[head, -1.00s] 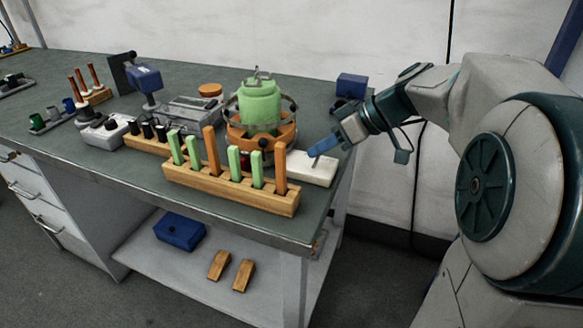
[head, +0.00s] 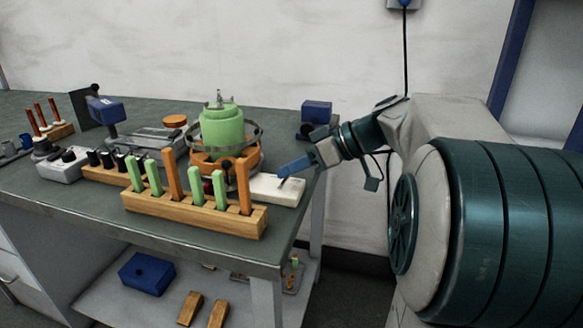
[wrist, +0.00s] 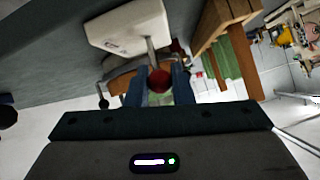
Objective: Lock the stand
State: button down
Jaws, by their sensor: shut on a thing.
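The stand (head: 203,166) has an orange base and a metal ring around a green vessel (head: 222,128). A white block (head: 262,189) sits on the bench just right of it. A short metal lever stands on this block; in the wrist view the lever (wrist: 152,52) rises from the white block (wrist: 128,24) and ends in a red knob (wrist: 159,80). My gripper (head: 285,174) reaches in from the right, above the block. In the wrist view its blue fingers (wrist: 166,88) are closed on both sides of the red knob. The fingers hide part of the knob.
A wooden rack (head: 190,213) with green and orange bars stands in front of the stand. A blue box (head: 317,111) sits behind my gripper at the bench edge. A grey scale-like device (head: 140,142) and a white box with dark knobs (head: 62,163) lie to the left.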

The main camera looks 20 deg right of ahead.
jog(key=c, duration=1.3)
grip_release()
jog(key=p+v, duration=0.2)
jog(key=v, duration=1.2)
jog(key=shift+p, duration=0.3)
jog(key=s+a+m+g+h+p, duration=0.2)
jog(key=s+a+m+h+p, duration=0.7)
jog(key=p, duration=1.3)
jog(key=s+a+h, duration=0.1)
jog(key=s+a, duration=0.1)
jog(key=a, duration=0.2)
jog(key=shift+s+a+r+g, duration=0.2)
jog(key=shift+s+r+g, duration=0.15)
jog(key=shift+r+g, duration=0.05)
